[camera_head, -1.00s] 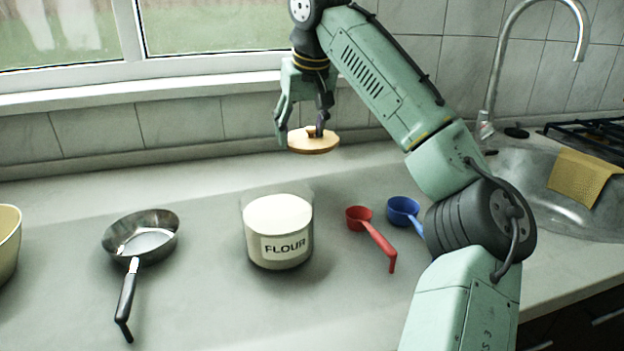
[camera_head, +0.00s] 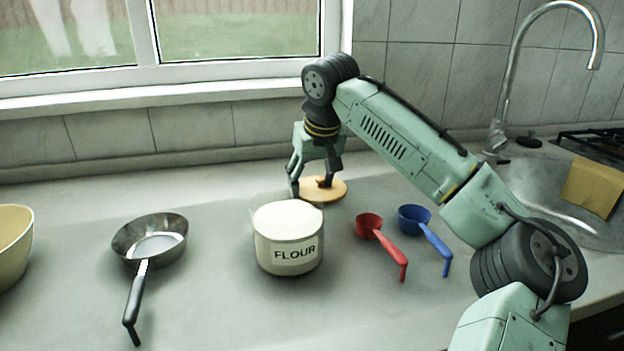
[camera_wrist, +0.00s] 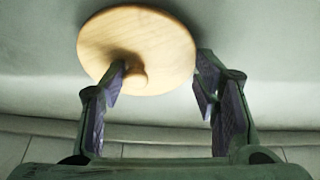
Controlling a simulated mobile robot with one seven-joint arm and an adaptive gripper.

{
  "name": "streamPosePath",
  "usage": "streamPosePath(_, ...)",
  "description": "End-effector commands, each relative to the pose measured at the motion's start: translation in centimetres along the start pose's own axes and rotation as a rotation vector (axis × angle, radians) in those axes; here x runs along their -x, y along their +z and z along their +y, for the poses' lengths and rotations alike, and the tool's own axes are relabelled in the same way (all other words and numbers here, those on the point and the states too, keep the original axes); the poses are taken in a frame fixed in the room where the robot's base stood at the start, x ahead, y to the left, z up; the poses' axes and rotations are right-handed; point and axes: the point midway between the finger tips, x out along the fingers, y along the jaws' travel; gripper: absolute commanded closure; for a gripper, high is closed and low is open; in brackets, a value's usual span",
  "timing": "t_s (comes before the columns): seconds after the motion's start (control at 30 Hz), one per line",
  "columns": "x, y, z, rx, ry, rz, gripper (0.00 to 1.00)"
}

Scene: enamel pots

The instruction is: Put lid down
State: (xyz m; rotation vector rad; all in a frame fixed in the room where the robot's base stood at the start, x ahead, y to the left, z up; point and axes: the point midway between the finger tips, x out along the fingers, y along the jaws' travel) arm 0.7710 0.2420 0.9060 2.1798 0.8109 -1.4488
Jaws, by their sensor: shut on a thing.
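The round wooden lid (camera_head: 335,191) is low at the counter, behind the flour jar (camera_head: 288,240), and looks flat. I cannot tell for sure whether it touches the counter. My gripper (camera_head: 311,189) points down over it and is shut on the lid. In the wrist view the lid (camera_wrist: 150,35) shows its knob by the left finger, while the right finger is by the rim. The jar is uncovered and full of white flour.
A steel pan (camera_head: 150,240) stands left of the jar, and a cream bowl (camera_head: 14,250) at the left edge. Red (camera_head: 385,240) and blue (camera_head: 425,235) scoops lie on the right. The sink (camera_head: 560,200) is farther right. Counter left of the lid is clear.

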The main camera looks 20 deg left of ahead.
Motion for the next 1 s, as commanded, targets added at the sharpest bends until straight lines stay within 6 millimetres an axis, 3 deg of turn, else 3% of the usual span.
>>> streamPosePath(0.13,-0.3,0.1,0.0,0.0,-0.001,0.0,0.82)
streamPosePath(0.17,-0.2,0.1,0.0,0.0,-0.001,0.0,0.43)
streamPosePath(0.43,-0.2,0.1,0.0,0.0,0.0,0.0,0.25)
streamPosePath(0.8,0.1,0.0,0.0,0.0,0.002,0.0,0.24)
streamPosePath(1.0,3.0,-0.1,0.0,0.0,0.0,0.002,0.24)
